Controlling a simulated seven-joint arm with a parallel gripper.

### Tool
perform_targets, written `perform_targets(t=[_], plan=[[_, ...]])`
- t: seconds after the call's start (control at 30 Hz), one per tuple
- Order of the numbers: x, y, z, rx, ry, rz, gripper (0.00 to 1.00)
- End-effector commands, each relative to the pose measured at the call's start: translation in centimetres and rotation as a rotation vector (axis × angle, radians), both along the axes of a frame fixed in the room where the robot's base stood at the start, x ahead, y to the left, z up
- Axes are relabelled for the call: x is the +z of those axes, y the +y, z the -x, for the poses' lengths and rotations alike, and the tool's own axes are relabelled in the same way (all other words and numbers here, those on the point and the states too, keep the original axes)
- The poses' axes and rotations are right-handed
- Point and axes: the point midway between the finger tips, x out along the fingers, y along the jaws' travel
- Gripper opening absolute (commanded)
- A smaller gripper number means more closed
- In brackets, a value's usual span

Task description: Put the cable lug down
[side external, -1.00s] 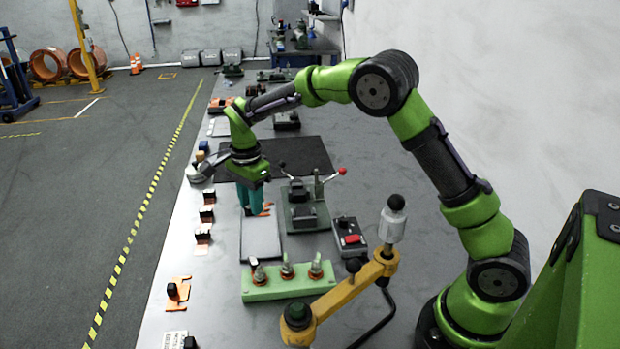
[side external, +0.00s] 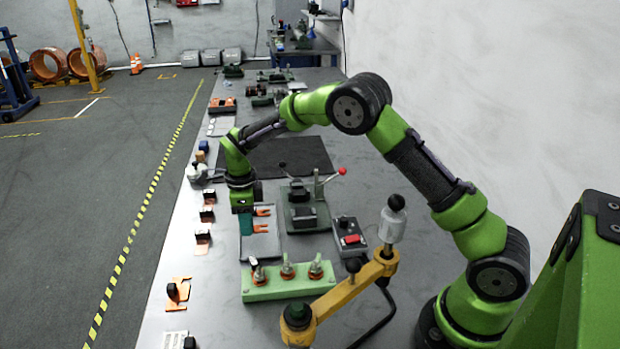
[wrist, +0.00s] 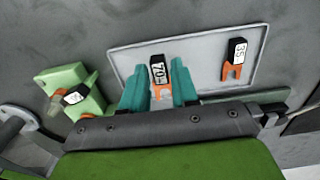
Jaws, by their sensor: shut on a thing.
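In the wrist view, my gripper (wrist: 160,92) is shut on a cable lug (wrist: 158,70) with a black-and-white sleeve marked 70 and an orange fork end. The lug sits between the teal fingers over the grey plate (wrist: 200,50). In the side view, my gripper (side external: 247,224) is low over the plate (side external: 262,250), and the held lug's orange fork (side external: 261,228) shows beside the fingers. I cannot tell whether the lug touches the plate. A second lug (wrist: 234,58), marked 35, lies on the plate to the right in the wrist view.
A green block (side external: 288,282) with several terminals stands at the plate's near end. A dark fixture with a red-knobbed lever (side external: 303,215) and a red-button box (side external: 349,236) stand to the right. A yellow bracket arm (side external: 340,290) is nearer. The plate's near part is bare.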

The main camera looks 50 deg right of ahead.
Motion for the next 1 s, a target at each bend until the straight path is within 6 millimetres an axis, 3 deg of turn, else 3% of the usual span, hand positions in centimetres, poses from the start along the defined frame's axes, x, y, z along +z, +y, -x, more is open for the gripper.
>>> perform_targets(t=[0.2, 0.57, 0.6, 0.77, 1.0], plan=[[-2.7, 0.0, 0.1, 0.001, 0.002, -0.001, 0.02], [-3.0, 0.0, 0.0, 0.001, 0.001, -0.001, 0.02], [-3.1, 0.0, 0.0, 0.001, 0.001, -0.001, 0.30], [-3.0, 0.0, 0.0, 0.001, 0.001, -0.001, 0.54], [-3.0, 0.0, 0.0, 0.001, 0.001, -0.001, 0.54]])
